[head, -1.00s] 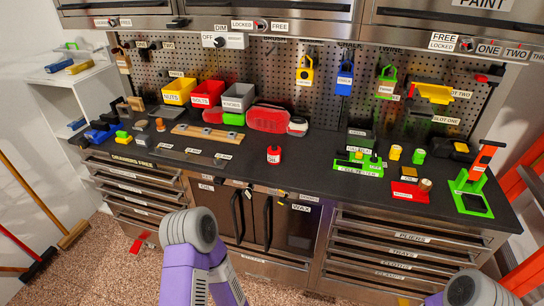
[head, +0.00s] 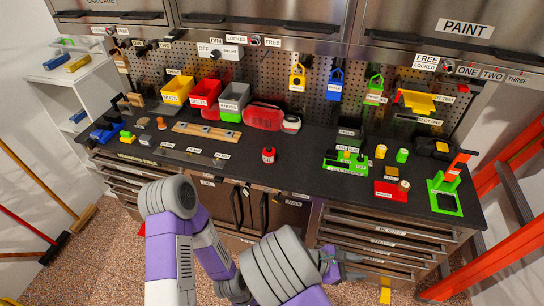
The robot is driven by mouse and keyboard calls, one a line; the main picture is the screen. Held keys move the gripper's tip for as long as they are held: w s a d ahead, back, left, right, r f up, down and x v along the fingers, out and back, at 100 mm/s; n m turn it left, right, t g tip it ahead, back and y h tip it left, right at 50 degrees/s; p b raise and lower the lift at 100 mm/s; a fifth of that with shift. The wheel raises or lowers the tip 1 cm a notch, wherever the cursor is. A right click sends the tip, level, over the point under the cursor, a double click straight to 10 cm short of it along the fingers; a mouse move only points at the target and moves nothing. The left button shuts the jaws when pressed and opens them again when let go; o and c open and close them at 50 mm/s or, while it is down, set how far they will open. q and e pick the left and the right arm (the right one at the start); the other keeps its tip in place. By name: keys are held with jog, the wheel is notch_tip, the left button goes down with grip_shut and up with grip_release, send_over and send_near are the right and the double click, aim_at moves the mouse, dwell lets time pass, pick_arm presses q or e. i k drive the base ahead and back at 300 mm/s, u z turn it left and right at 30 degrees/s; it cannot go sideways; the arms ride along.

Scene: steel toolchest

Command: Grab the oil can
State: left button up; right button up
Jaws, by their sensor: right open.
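My right gripper (head: 358,266) is open and empty. It is in front of the drawers, below and to the right of the can, well apart from it. My left arm shows at lower left, but its gripper is not in view.
The dark worktop (head: 320,186) is clear around the can. A red case (head: 264,116) lies behind it, and a wooden strip (head: 206,132) to its left. A green tester (head: 345,162) and a red tray (head: 391,191) are to its right. Drawer handles stick out below.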

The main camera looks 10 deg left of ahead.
aim_at(269, 152)
jog(key=u, duration=0.75)
jog(key=i, duration=0.7)
jog(key=u, duration=0.45)
jog(key=i, duration=0.7)
jog(key=z, duration=0.3)
